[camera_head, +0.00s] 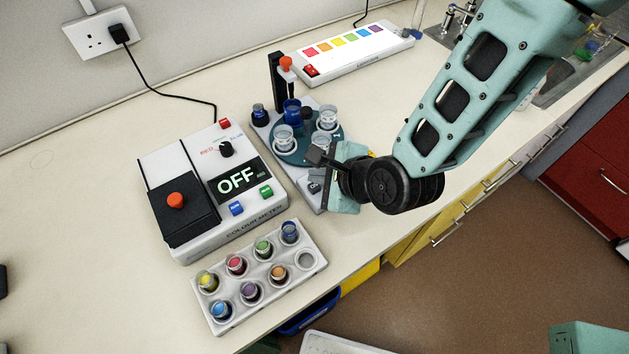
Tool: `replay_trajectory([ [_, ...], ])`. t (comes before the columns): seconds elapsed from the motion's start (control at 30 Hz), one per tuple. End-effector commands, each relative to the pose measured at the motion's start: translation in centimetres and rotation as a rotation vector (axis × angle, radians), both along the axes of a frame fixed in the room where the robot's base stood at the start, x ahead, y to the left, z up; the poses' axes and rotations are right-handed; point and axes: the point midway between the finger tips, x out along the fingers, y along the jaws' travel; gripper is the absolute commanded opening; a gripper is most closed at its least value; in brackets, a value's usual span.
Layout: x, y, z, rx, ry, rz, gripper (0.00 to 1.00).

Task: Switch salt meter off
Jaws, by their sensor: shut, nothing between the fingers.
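I cannot read the words "salt meter" on any device. A white colour meter (188,243) stands at centre left, its display (238,181) reading OFF. Right of it is a grey device (306,190) with a round teal carousel (291,155) holding small glass cups and a black post with an orange knob (285,63). A long white unit (345,64) with coloured squares and a red switch (311,71) stands at the back; its label is too small to read. My gripper (314,156) is shut and empty, over the carousel's right front side, hiding part of the grey device.
A white rack (219,326) with several coloured vials stands in front of the colour meter. A wall socket (103,34) with a black plug and cable is at upper left.

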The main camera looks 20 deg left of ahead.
Motion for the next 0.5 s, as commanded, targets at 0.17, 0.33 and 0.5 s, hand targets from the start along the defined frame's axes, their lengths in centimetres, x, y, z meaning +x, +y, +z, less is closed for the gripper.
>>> replay_trajectory([
  [0.17,0.0,0.0,0.0,0.000,0.000,0.000,0.00],
  [0.33,0.0,0.0,0.9,0.000,-0.001,-0.001,0.00],
  [0.5,0.0,0.0,2.7,0.002,-0.001,-0.001,0.00],
])
